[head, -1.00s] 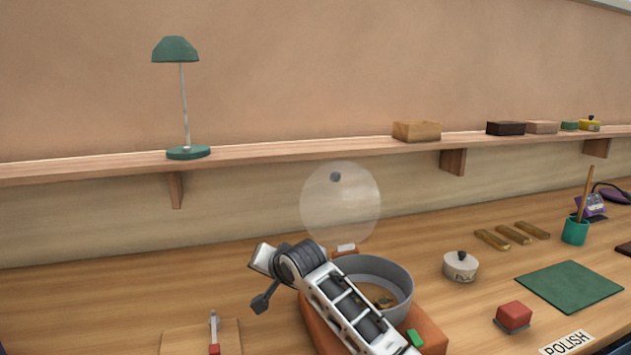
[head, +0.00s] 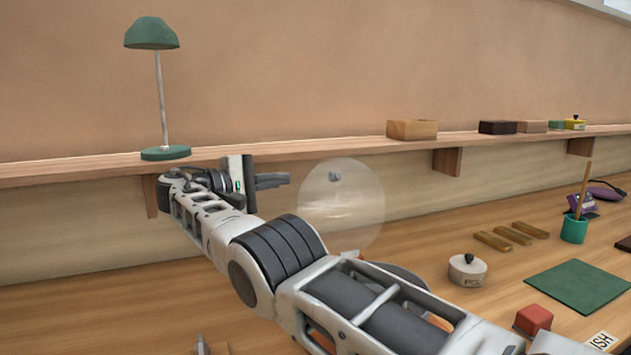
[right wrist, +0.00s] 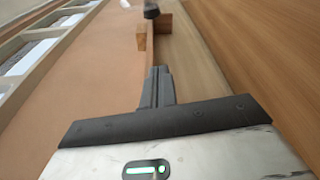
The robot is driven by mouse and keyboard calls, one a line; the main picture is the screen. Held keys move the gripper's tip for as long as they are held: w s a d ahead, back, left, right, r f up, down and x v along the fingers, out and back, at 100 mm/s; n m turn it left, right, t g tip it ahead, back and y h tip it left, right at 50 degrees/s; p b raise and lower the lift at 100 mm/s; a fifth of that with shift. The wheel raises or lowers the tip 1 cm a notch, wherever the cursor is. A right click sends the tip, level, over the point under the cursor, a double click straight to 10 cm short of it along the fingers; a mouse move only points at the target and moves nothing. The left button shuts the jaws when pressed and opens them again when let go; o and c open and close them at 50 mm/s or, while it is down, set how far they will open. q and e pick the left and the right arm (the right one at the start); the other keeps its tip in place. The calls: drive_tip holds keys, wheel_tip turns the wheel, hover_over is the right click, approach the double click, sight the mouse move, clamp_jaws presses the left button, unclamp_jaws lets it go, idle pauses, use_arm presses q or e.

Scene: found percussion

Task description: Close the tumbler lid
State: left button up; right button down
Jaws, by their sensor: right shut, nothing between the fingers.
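The tumbler's clear round lid (head: 345,215) stands raised, with a small grey knob (head: 334,177) near its upper part. The tumbler's grey drum (head: 402,273) is mostly hidden behind my right arm; only part of its rim shows. My right gripper (head: 288,180) is shut and empty, just left of the lid at about knob height in the picture, with a small gap. In the right wrist view the shut fingers (right wrist: 157,72) point toward a dark knob-like piece (right wrist: 151,10) at the top edge.
A wall shelf (head: 290,150) with a green lamp (head: 152,90) and a wooden block (head: 412,130) runs behind the gripper. A lidded white pot (head: 467,270), brass-coloured bars (head: 510,236), a green mat (head: 580,287) and a red block (head: 533,318) lie to the right.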

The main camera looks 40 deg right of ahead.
sight(321, 176)
drive_tip(key=shift+s+d+p, duration=0.2)
drive_tip(key=shift+s+d, duration=0.45)
drive_tip(key=shift+d, duration=0.7)
drive_tip(key=shift+s+d+p, duration=0.15)
drive_tip(key=shift+s+d, duration=0.45)
drive_tip(key=shift+d, duration=0.8)
drive_tip(key=shift+s+d+p, duration=0.2)
drive_tip(key=shift+s+d, duration=0.45)
drive_tip(key=shift+d, duration=0.7)
use_arm(q)
drive_tip(key=shift+s+r, duration=0.1)
use_arm(e)
drive_tip(key=shift+s+a+r, duration=0.1)
drive_tip(key=shift+s+a, duration=0.05)
drive_tip(key=shift+s, duration=0.25)
drive_tip(key=shift+a, duration=0.1)
